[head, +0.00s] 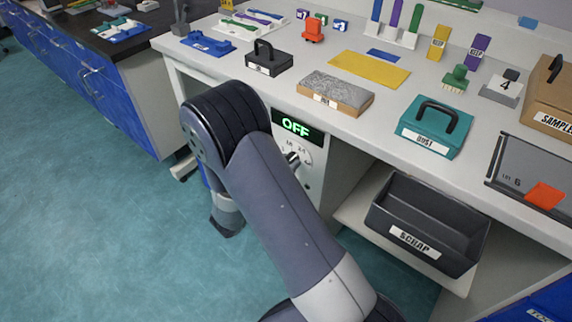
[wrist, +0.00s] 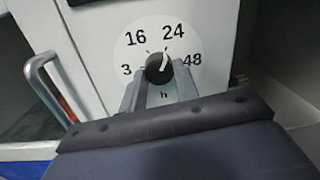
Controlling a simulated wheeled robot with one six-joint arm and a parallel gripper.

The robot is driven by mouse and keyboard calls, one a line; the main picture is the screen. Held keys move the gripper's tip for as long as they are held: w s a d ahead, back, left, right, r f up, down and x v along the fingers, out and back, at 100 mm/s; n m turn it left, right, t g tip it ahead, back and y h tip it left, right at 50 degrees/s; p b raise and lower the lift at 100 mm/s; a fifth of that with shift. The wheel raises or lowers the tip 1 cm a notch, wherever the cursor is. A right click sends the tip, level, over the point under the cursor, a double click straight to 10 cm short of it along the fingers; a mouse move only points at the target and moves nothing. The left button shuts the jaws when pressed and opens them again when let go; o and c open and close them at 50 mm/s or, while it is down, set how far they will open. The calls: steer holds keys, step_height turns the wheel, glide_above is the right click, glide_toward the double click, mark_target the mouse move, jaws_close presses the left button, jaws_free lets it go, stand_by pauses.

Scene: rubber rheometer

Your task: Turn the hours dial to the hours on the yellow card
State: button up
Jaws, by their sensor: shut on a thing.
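The hours dial (wrist: 158,68) is a round black knob with a white pointer on a white plate marked 3, 16, 24 and 48, with an "h" below. The pointer is tilted up and right, toward the 24 side. My gripper (wrist: 159,84) is shut on the knob, one grey finger on each side. In the head view my arm hides part of the dial plate (head: 304,154) and most of the gripper. A flat yellow sheet (head: 369,69) lies on the bench and a small yellow upright piece (head: 438,42) stands behind it; I can read no hours on either.
A display (head: 295,125) above the dial reads OFF in green. A dark SCRAP bin (head: 412,240) sits on the shelf to the right. A silver handle (wrist: 42,78) is left of the panel. The bench top above holds boxes and tools.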

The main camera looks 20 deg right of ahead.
steer(key=o, duration=1)
steer(key=shift+c, duration=0.2)
steer(key=p+v, duration=0.1)
steer(key=v, duration=1)
steer(key=shift+w+d, duration=0.1)
steer(key=shift+d, duration=0.1)
steer(key=b+x, duration=0.1)
steer(key=x, duration=0.9)
steer(key=shift+w+d, duration=0.2)
steer(key=shift+a, duration=0.1)
